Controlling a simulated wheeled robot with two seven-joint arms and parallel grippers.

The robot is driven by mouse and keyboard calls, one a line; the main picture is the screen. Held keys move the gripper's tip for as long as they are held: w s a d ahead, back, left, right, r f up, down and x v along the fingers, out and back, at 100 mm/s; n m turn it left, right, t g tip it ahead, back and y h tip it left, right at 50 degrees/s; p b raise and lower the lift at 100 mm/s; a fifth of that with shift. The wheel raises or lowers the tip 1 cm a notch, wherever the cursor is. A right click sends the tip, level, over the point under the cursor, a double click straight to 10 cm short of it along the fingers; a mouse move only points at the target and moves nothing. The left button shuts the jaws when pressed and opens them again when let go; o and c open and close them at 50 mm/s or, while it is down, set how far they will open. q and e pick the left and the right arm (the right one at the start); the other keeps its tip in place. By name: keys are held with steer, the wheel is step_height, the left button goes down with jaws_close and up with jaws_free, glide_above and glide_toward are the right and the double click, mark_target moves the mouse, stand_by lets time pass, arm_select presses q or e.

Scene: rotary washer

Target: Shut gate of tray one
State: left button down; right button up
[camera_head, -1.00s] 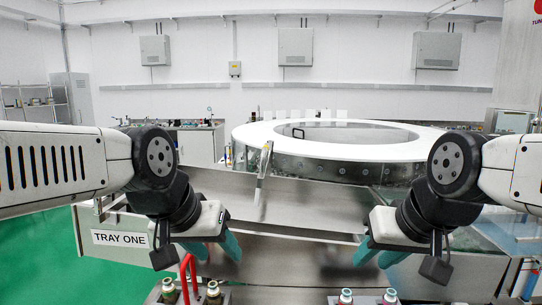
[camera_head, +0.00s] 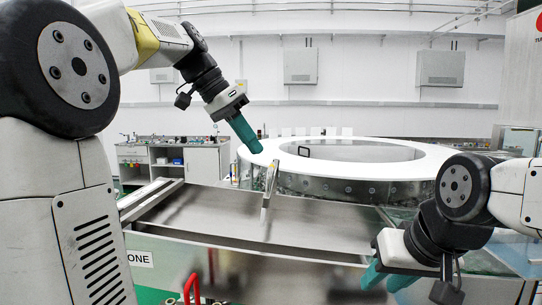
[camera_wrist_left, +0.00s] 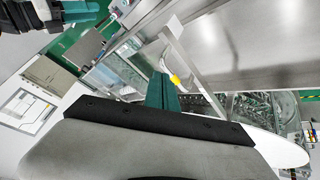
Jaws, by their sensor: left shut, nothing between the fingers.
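The tray (camera_head: 215,213) is a wide, shallow metal chute in front of the round washer. Its label is partly hidden by my left arm, leaving "ONE" (camera_head: 139,259) readable. The gate (camera_head: 269,190) appears to be the narrow metal plate standing upright at the washer end of the tray. My left gripper (camera_head: 257,150) is shut and empty, above and slightly left of the gate's top, seemingly apart from it. Its teal fingers (camera_wrist_left: 162,90) also show in the left wrist view, close to a metal edge. My right gripper (camera_head: 384,281) is open and empty at the tray's front right.
The washer's white ring (camera_head: 420,155) stands behind the tray. A red handle (camera_head: 191,288) is low in front. A cabinet (camera_head: 205,162) stands against the back wall.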

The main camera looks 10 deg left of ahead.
arm_select(q)
steer(key=w+a+r+m+g+h, duration=0.2)
steer(key=w+a+r+m+h, duration=0.2)
steer(key=w+a+r+m, duration=0.3)
steer(key=s+d+f+m, duration=0.1)
steer(key=d+f, duration=0.7)
steer(key=f, duration=0.3)
steer(key=shift+s+d, duration=0.15)
steer(key=shift+d, duration=0.15)
step_height(320, 180, down, 12)
steer(key=a, duration=0.1)
steer(key=shift+a+f, duration=0.15)
steer(key=shift+a, duration=0.05)
steer(key=shift+s, duration=0.1)
